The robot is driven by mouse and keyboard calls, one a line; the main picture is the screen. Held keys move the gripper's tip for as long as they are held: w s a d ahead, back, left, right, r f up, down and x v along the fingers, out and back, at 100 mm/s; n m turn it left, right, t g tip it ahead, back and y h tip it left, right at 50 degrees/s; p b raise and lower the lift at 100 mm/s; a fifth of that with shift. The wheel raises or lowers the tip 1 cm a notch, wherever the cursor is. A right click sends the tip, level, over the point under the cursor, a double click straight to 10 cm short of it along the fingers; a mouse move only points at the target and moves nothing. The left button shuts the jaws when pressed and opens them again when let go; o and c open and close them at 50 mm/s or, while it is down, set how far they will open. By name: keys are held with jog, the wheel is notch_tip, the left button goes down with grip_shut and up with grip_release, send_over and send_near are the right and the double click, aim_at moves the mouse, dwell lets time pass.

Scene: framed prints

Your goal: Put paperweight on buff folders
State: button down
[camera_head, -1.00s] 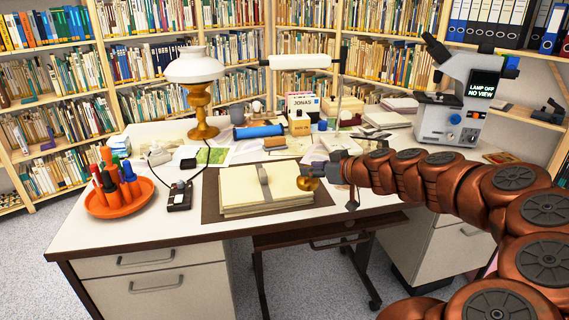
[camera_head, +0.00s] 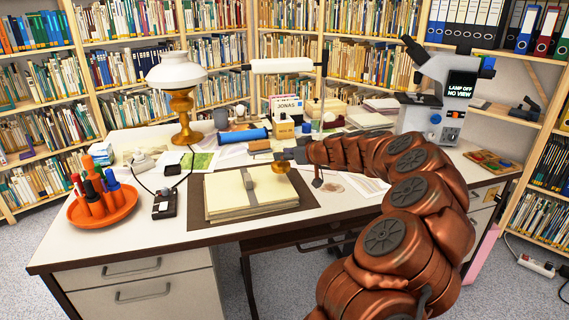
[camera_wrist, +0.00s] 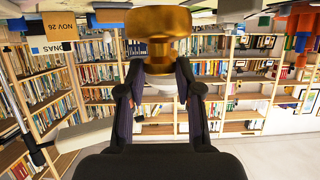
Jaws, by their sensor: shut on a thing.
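The paperweight is a round brass piece with a knob (camera_head: 281,167). In the wrist view the brass paperweight (camera_wrist: 158,30) sits between the two fingers. My gripper (camera_wrist: 160,68) is shut on it. In the head view my gripper (camera_head: 286,157) holds it at the right edge of the folders, seemingly a little above them. The buff folders (camera_head: 228,198) lie stacked on a dark mat (camera_head: 196,214), with a grey strap across them. The head view does not clearly show the gap between paperweight and folders.
An orange tray (camera_head: 103,210) of pens stands at the left. A black switch box (camera_head: 164,205) and a lamp (camera_head: 183,100) are left of and behind the folders. A blue roll (camera_head: 243,136) lies behind. A microscope (camera_head: 433,105) stands at the back right.

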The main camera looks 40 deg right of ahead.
aim_at(285, 163)
jog(key=shift+w+d, duration=0.15)
jog(key=shift+w, duration=0.25)
jog(key=shift+f, duration=1.8)
jog(key=shift+f+b, duration=0.1)
jog(key=shift+b, duration=0.2)
jog(key=c, duration=0.8)
grip_release()
